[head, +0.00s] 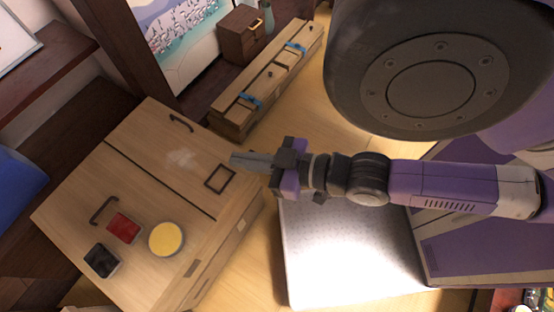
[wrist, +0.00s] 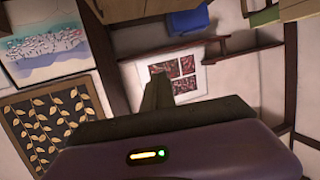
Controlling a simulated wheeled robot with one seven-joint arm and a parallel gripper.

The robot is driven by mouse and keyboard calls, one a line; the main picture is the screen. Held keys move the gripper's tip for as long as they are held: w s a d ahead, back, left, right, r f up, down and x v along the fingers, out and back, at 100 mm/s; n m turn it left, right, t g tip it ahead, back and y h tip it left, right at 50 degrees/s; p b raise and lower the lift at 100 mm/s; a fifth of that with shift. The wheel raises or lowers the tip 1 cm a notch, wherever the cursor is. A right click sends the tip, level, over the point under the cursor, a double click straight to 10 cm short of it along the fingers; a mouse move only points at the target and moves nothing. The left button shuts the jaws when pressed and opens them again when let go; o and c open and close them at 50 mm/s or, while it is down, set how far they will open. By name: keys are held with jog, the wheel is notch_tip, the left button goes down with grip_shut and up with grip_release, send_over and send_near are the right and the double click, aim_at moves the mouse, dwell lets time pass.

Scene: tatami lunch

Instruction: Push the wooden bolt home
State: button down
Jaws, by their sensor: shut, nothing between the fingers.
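I cannot pick out the wooden bolt with certainty in either view. The light wooden chest (head: 130,180) fills the lower left of the head view, with dark handles and a small dark square outline (head: 220,178) on its top. My gripper (head: 240,160) is shut and empty, pointing left by the chest's right edge, near the square outline. I cannot tell its height above the chest. In the wrist view, my shut fingers (wrist: 157,93) point toward a wall, and no bolt shows there.
A red dish (head: 124,228), a black dish (head: 102,261) and a yellow round dish (head: 166,239) stand on the chest. A long low wooden box (head: 265,82) with blue pieces lies behind. A small brown cabinet (head: 240,35) stands beyond.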

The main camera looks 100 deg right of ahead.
jog(key=s+d+f+m+g+h+b, duration=0.2)
jog(key=s+d+f+m+g+h, duration=0.2)
jog(key=s+d+f+m+g, duration=0.55)
jog(key=s+d+f+m+y, duration=0.1)
jog(key=s+f+m, duration=0.7)
jog(key=s+f, duration=0.2)
jog(key=a+m+t+y, duration=0.1)
jog(key=w+a+f+m+t+y, duration=0.1)
jog(key=w+a+f+m+t, duration=0.1)
jog(key=a, duration=0.1)
jog(key=shift+a+f+m+y, duration=0.1)
jog(key=shift+m+y, duration=0.15)
jog(key=shift+y, duration=0.15)
